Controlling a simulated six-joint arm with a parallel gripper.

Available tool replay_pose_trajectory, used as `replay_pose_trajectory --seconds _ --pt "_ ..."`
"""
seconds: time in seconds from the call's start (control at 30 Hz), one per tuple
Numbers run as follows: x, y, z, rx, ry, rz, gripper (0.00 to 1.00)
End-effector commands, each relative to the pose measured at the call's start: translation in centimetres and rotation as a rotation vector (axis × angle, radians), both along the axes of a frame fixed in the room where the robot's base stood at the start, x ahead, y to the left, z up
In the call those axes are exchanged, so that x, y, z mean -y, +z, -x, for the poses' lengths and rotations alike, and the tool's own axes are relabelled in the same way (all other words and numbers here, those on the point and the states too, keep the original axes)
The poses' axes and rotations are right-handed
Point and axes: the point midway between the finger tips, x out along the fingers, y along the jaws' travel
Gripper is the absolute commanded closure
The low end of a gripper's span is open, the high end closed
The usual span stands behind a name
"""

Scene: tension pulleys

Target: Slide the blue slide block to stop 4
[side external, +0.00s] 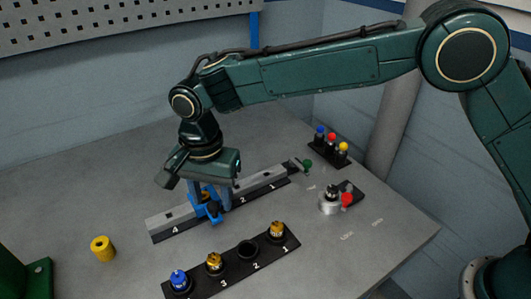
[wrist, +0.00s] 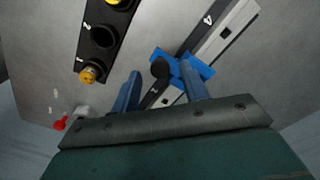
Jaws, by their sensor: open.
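The blue slide block (side external: 214,216) sits on the grey rail (side external: 160,224), between the visible numbers 4 and 2. Number 3 is hidden in the side view. Stop 4 is at the rail's near left end, and its number also shows at upper right in the wrist view. The block (wrist: 194,68) carries a dark knob (wrist: 160,68). My gripper (side external: 210,204) is open and low over the block, pointing down. In the wrist view its two blue fingers (wrist: 158,86) are spread apart near the knob. Contact cannot be told.
A black numbered holder (side external: 232,266) with several capped posts lies in front of the rail. A yellow cylinder (side external: 103,249) stands left of the rail. A silver pulley unit with a red knob (side external: 347,200) and a rack of coloured knobs (side external: 331,146) are at right.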

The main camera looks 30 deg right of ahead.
Motion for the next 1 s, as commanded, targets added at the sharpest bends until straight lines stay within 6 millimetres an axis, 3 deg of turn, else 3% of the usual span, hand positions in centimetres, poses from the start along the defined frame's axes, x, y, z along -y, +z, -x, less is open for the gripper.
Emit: replay_pose_trajectory --seconds 0.17,0.47,0.5,0.73,1.0 --pt "0.03 -1.12 0.04 -0.001 0.0 0.001 0.55" --pt "0.01 -1.3 0.01 0.0 0.0 0.0 0.55" --pt "0.01 -1.3 0.01 0.0 0.0 0.0 0.57" --pt "0.01 -1.27 0.03 0.0 0.0 0.0 1.0" --pt "-0.41 -1.26 0.03 -0.001 0.001 0.001 1.0"
